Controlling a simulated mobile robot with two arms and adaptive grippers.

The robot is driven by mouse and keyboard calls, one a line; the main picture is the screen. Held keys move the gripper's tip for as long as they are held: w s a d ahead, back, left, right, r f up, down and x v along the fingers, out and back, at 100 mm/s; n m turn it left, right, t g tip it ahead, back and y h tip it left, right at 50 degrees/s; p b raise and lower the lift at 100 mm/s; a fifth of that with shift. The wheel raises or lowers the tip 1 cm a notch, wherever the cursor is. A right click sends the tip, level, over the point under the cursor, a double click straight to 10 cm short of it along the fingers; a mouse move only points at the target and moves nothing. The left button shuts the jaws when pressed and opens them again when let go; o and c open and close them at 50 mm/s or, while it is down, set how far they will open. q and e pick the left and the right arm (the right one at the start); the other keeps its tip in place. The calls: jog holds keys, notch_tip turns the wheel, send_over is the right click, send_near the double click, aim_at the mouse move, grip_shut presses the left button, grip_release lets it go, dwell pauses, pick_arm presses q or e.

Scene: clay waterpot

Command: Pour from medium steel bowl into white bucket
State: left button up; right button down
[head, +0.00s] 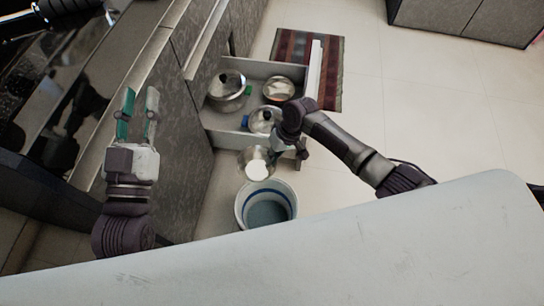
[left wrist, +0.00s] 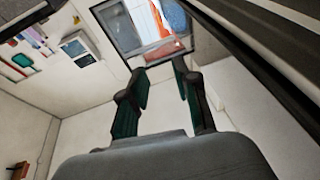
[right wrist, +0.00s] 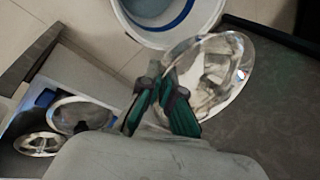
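The white bucket (head: 243,212) with a blue band stands on the floor below the open drawer in the head view. Its rim also shows at the top of the right wrist view (right wrist: 204,22). My right gripper (right wrist: 163,90) is shut on the rim of the shiny steel bowl (right wrist: 222,72), which appears tilted. In the head view the bowl (head: 256,162) hangs just beyond the bucket's far rim, near the cabinet front. I cannot tell what is in it. My left gripper (head: 138,112) is open and empty, raised above the counter side at left.
An open drawer (head: 222,133) holds a lidded pot (head: 228,88), another lidded pot (head: 262,121) and a bowl (head: 279,89). The cabinet (head: 172,130) is close on the left. A striped rug (head: 329,75) lies behind; the tiled floor at right is free.

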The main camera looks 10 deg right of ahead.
jog(key=shift+r+p, duration=0.4)
jog(key=shift+r, duration=0.05)
jog(key=shift+r+p, duration=0.25)
jog(key=shift+p, duration=0.05)
jog(key=shift+r+p, duration=0.7)
jog(key=shift+p, duration=0.15)
jog(key=shift+r, duration=0.1)
pick_arm(q)
notch_tip(320, 180, down, 13)
jog(key=s+a+g+y, duration=0.2)
jog(key=g, duration=0.7)
jog(key=shift+s+a+f+y, duration=0.15)
jog(key=shift+s+a+y, duration=0.2)
jog(key=shift+s+y, duration=0.05)
